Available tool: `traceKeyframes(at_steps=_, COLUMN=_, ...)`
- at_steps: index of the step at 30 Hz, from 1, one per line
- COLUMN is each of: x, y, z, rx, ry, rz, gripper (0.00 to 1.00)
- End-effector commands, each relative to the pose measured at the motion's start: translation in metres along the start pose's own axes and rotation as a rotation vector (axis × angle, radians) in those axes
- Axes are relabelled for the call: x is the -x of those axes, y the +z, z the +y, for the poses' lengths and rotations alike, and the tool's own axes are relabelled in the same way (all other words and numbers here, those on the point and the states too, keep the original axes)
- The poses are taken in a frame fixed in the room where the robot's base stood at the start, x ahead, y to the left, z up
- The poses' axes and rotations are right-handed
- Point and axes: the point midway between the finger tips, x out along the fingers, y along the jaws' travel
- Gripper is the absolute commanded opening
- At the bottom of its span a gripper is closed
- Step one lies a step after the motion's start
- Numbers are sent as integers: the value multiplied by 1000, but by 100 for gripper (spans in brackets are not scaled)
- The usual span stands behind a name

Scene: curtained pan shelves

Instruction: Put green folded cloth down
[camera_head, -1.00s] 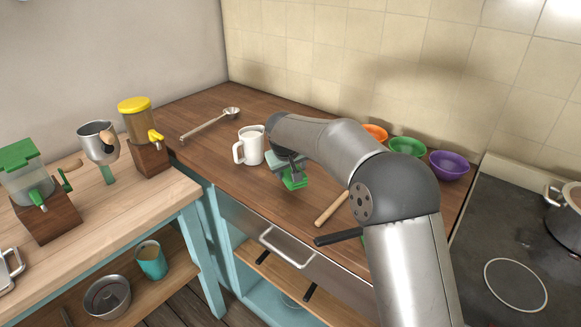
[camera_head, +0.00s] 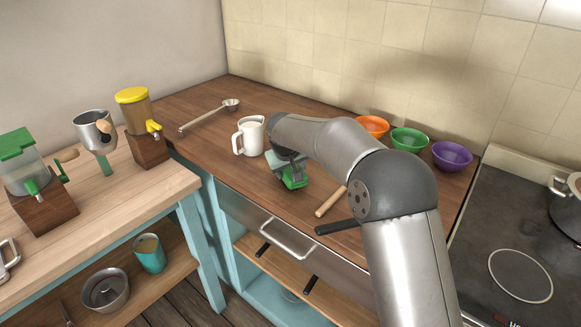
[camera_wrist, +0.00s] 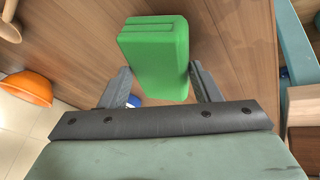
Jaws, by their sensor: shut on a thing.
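The green folded cloth (camera_head: 295,181) is a small bright green block between the fingers of my gripper (camera_head: 289,172). In the wrist view the cloth (camera_wrist: 155,55) sits between the two dark fingers of my gripper (camera_wrist: 161,80), which is shut on it. The cloth is over the dark wooden counter (camera_head: 222,134), right of and nearer than the white mug (camera_head: 250,137). I cannot tell whether its underside touches the counter. My arm and wrist hide part of it in the head view.
A wooden stick (camera_head: 330,201) and a black handle (camera_head: 338,227) lie to the right. Orange (camera_head: 372,126), green (camera_head: 409,140) and purple (camera_head: 451,155) bowls stand along the wall. The stove (camera_head: 510,240) is far right.

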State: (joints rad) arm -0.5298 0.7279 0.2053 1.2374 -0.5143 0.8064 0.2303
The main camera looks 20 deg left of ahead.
Motion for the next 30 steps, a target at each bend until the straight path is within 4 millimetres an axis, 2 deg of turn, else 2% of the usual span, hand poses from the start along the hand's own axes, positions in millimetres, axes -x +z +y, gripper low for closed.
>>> traceKeyframes(at_steps=25, x=-7, y=3, z=-2, rx=1, ry=-1, rz=0, gripper=21)
traceKeyframes(at_steps=26, x=-7, y=3, z=-2, rx=1, ry=-1, rz=1, gripper=63)
traceKeyframes(at_steps=28, x=-7, y=3, z=-2, rx=1, ry=-1, rz=0, gripper=82)
traceKeyframes(at_steps=30, x=-7, y=3, z=-2, rx=1, ry=-1, rz=0, gripper=82)
